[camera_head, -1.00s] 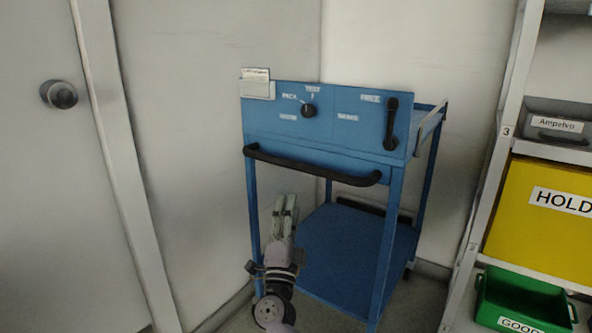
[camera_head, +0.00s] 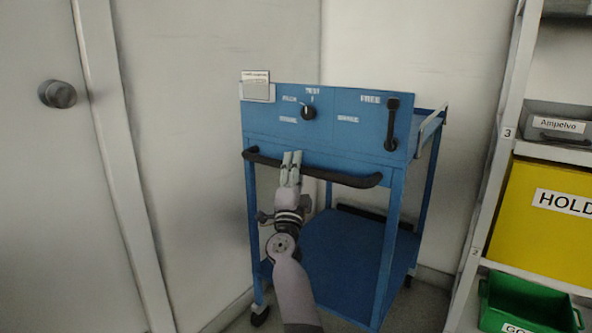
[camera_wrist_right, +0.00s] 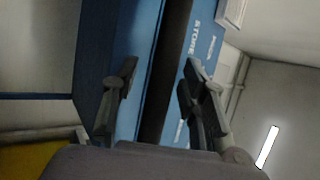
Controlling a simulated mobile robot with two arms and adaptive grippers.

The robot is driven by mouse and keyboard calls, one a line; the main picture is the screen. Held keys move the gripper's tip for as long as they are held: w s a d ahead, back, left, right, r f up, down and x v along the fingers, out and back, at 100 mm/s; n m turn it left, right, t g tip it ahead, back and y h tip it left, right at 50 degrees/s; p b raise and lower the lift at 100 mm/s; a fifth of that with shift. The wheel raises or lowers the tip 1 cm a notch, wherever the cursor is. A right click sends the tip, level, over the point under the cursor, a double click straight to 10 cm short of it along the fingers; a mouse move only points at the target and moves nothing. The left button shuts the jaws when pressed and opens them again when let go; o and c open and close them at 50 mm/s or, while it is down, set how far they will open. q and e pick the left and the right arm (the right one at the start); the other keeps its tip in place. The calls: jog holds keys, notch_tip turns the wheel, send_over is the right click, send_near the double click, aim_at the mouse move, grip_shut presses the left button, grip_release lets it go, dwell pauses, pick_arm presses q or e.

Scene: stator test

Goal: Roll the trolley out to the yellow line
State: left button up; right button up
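The blue trolley (camera_head: 270,125) stands in the corner with its front panel towards me. A black horizontal handle (camera_head: 340,178) runs across its front below the panel. My right gripper (camera_head: 291,158) is at the left part of this handle, its fingertips overlapping the bar in the head view. In the right wrist view, my right gripper (camera_wrist_right: 160,72) is open and the dark handle bar (camera_wrist_right: 163,70) shows between its two fingers, with gaps on both sides. Whether a finger touches the bar cannot be told. My left gripper and the yellow line are not in view.
The panel has a black knob (camera_head: 308,112) and a black lever (camera_head: 391,124) near the word FREE. A door (camera_head: 40,190) is at the left. A shelf on the right holds a yellow HOLD bin (camera_head: 525,225) and a green bin (camera_head: 525,303), close beside the trolley.

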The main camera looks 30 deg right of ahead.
jog(key=shift+c, duration=0.2)
grip_shut()
dwell(0.6)
